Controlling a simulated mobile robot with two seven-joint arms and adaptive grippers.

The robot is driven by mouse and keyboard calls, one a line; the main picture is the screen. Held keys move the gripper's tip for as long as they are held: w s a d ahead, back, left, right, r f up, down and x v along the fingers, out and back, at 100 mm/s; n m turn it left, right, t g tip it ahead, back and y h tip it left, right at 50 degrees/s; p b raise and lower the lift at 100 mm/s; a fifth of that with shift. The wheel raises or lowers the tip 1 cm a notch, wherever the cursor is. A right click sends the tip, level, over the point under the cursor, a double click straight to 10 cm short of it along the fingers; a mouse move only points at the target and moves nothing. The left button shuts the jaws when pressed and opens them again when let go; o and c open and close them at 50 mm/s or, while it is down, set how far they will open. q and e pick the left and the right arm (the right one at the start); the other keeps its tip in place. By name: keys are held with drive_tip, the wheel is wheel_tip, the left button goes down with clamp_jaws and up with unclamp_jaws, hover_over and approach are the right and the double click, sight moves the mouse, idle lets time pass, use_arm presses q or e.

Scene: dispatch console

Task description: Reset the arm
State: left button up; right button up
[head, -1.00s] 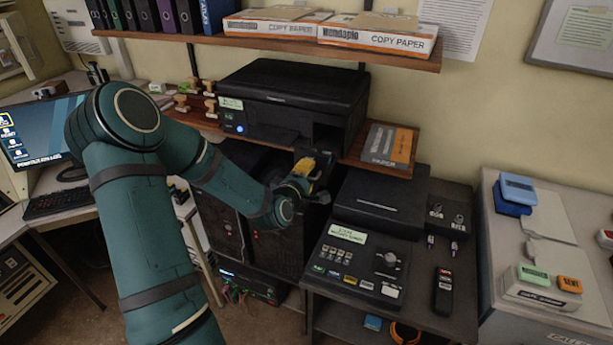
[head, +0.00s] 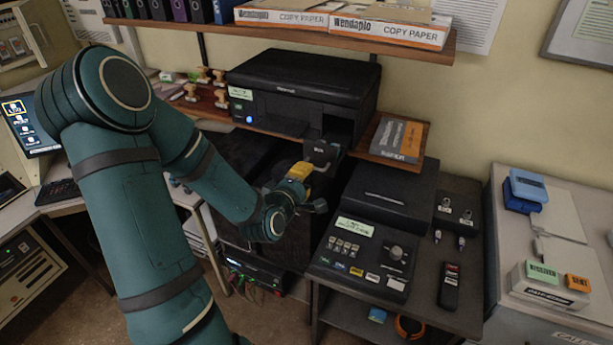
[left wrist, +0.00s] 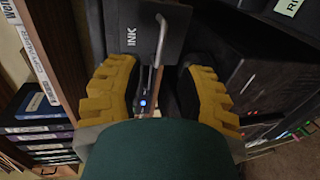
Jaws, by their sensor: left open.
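My left arm comes in from the left, and its yellow-fingered gripper (head: 298,178) is just in front of the black printer (head: 300,88), by the open bay at its right end. A dark block (head: 321,152) stands out at this bay. In the left wrist view, my open gripper (left wrist: 160,70) has its two yellow fingers apart, with a dark block marked INK (left wrist: 131,40) and its pale handle beyond them. The fingers do not appear closed on it. A small blue light shows between the fingers. My right gripper is not in view.
A shelf with copy paper boxes (head: 390,32) hangs above the printer. A grey box (head: 398,139) lies on the printer's shelf at right. Below right is a console with buttons and a knob (head: 396,252). A monitor (head: 28,125) is at left.

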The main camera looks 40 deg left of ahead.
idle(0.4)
use_arm(q)
drive_tip(key=d+f+m+g+h, duration=0.2)
drive_tip(key=d+f+m, duration=0.1)
drive_tip(key=d+f, duration=0.2)
drive_tip(key=d+f+m+g+h+b, duration=0.1)
drive_tip(key=d+f+m+g+h, duration=0.1)
drive_tip(key=d+f, duration=0.4)
drive_tip(key=d+f+m+g+h, duration=0.1)
drive_tip(key=d+f+m+h, duration=0.2)
drive_tip(key=d, duration=0.4)
drive_tip(key=shift+w+d+f+m+g, duration=0.1)
drive_tip(key=shift+d+f+m+g, duration=0.1)
drive_tip(key=shift+f+m, duration=0.35)
drive_tip(key=shift+d+f+m+g, duration=0.2)
drive_tip(key=shift+f+m, duration=0.15)
drive_tip(key=shift+f, duration=0.4)
drive_tip(key=s+d+f+m+g+h+b, duration=0.1)
drive_tip(key=s+d+f+m+g, duration=0.6)
drive_tip(key=s+d+f+m, duration=0.2)
drive_tip(key=s+d+f, duration=0.1)
drive_tip(key=d, duration=0.1)
drive_tip(key=shift+s+d+m+h, duration=0.3)
drive_tip(key=shift+d+m, duration=0.1)
